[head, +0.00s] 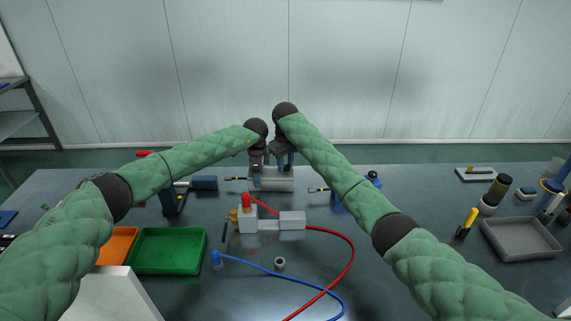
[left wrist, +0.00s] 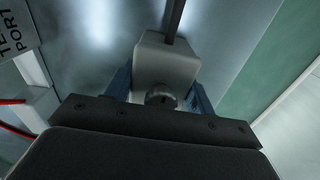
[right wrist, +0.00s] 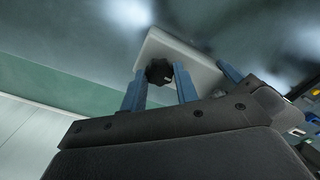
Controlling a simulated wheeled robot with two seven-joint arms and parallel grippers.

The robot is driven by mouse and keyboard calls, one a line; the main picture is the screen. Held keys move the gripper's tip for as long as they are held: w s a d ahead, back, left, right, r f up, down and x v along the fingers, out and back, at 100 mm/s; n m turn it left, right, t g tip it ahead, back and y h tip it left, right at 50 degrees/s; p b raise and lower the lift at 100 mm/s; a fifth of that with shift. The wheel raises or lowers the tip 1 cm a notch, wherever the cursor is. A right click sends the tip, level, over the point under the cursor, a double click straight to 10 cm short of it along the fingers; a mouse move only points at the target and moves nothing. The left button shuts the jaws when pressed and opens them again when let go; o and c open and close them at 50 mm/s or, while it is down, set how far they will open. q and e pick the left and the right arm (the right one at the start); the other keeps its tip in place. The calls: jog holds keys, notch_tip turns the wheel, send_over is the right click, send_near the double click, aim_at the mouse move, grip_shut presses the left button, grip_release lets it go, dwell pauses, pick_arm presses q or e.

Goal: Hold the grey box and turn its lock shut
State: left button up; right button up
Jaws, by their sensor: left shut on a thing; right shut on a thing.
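The grey box (head: 272,181) lies near the back of the bench, under both grippers in the head view. My left gripper (head: 258,167) is shut on the box. In the left wrist view its blue fingers lie on either side of the box (left wrist: 165,66), and a round slotted grey part (left wrist: 160,96) shows between them. My right gripper (head: 283,160) is beside the left one. In the right wrist view a dark lobed knob with a pale mark, apparently the lock (right wrist: 158,71), sits on the box (right wrist: 184,58) between its blue fingers, which are shut on it. The fingertips' contact is partly hidden.
A green tray (head: 167,251) and orange tray (head: 118,246) are left, a grey tray (head: 520,239) right.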

aim_at(285, 166)
pick_arm(q)
jog(key=shift+s+d, duration=0.1)
jog(key=shift+d, duration=0.05)
pick_arm(e)
jog(key=shift+r, duration=0.1)
dwell(0.3)
jog(key=o, duration=1)
notch_tip(285, 166, up, 12)
jog(key=shift+f, duration=0.1)
dwell(0.3)
pick_arm(q)
jog(key=o, duration=1.4)
